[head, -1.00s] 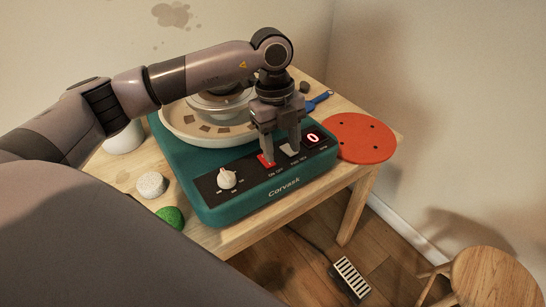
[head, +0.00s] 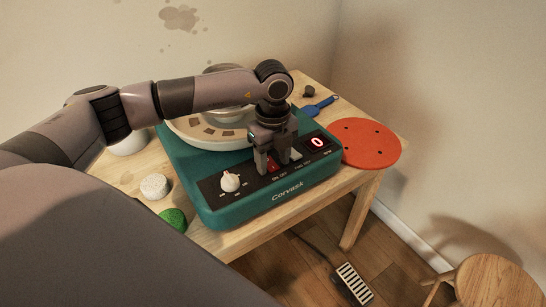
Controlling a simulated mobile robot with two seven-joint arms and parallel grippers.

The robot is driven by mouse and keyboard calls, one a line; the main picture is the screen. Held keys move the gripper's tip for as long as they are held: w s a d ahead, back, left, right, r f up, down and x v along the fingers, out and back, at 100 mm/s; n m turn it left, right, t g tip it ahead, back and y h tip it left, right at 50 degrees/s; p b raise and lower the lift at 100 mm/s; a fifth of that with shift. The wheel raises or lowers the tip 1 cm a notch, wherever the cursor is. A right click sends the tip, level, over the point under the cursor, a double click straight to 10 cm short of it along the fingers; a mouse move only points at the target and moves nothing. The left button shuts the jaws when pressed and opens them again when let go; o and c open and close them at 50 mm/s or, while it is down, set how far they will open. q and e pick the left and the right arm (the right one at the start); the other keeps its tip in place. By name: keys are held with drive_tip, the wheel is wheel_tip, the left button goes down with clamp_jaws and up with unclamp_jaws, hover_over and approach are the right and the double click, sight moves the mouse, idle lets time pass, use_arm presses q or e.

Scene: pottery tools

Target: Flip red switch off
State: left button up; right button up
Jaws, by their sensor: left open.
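The red switch (head: 271,167) sits on the black control panel of the teal pottery wheel (head: 215,208), above the "ON OFF" label. My left gripper (head: 273,163) points down over the panel. It is open, with one finger on each side of the red switch, very close to it. The fingers partly hide the switch, so I cannot tell its tilt or whether they touch it. My right gripper is not in view.
A white knob (head: 230,182) is left. An orange disc (head: 371,146), blue tool (head: 318,106), pale sponge (head: 154,187) and green sponge (head: 173,219) lie on the wooden table.

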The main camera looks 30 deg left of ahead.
use_arm(q)
clamp_jaws()
drive_tip(key=shift+w+a+r+g+h+p, duration=0.1)
drive_tip(key=shift+a+g+h+p, duration=0.15)
drive_tip(key=shift+h, duration=0.45)
drive_tip(key=shift+w+a+g+h+p, duration=0.1)
drive_tip(key=shift+g+h+p, duration=0.2)
drive_tip(key=shift+h, duration=0.4)
drive_tip(key=shift+s, duration=0.1)
unclamp_jaws()
drive_tip(key=shift+r, duration=0.1)
drive_tip(key=v, duration=0.7)
